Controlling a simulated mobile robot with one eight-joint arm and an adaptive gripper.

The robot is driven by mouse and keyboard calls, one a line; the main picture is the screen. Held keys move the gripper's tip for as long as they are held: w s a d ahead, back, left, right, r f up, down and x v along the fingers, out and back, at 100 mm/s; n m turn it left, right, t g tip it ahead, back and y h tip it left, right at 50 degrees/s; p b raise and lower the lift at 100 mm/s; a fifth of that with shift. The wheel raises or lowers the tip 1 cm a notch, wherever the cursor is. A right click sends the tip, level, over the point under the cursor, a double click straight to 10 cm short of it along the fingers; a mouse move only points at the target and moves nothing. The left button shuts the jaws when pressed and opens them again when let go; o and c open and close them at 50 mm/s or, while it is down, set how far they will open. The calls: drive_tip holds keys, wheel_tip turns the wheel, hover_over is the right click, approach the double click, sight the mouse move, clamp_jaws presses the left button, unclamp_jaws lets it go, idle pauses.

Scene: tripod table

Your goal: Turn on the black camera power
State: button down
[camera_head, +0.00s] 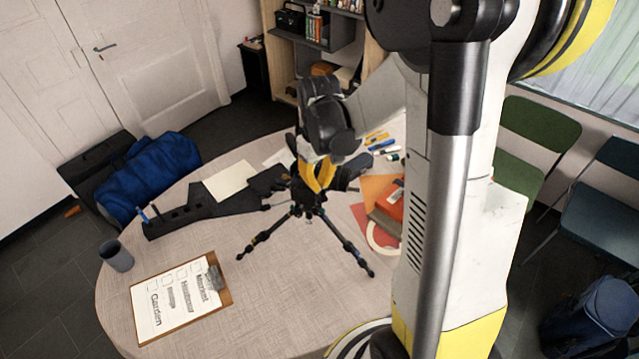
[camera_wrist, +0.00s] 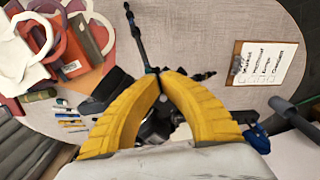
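The black camera sits on a small black tripod (camera_head: 350,248) that stands with its legs spread on the table. In the head view the camera is mostly hidden behind my gripper (camera_head: 315,190), and I cannot make out its power control. My gripper's yellow fingers point down over the tripod's top. In the wrist view the tips of my gripper (camera_wrist: 161,73) come together, with nothing clearly held between them. Dark parts of the camera (camera_wrist: 156,126) show between the fingers, and a tripod leg (camera_wrist: 137,35) extends beyond the tips. I cannot tell whether the fingertips touch the camera.
The table (camera_head: 265,315) carries a clipboard (camera_head: 222,294) and a grey cup (camera_head: 116,256) at left, a dark organizer (camera_head: 185,215) behind them, and a tape roll (camera_head: 383,240) with books at right. Pens lie behind the tripod. The table's front middle is clear.

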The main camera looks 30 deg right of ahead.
idle(0.3)
drive_tip(key=c, duration=1.6)
unclamp_jaws()
wheel_tip(320, 180, up, 12)
drive_tip(key=shift+a, duration=0.1)
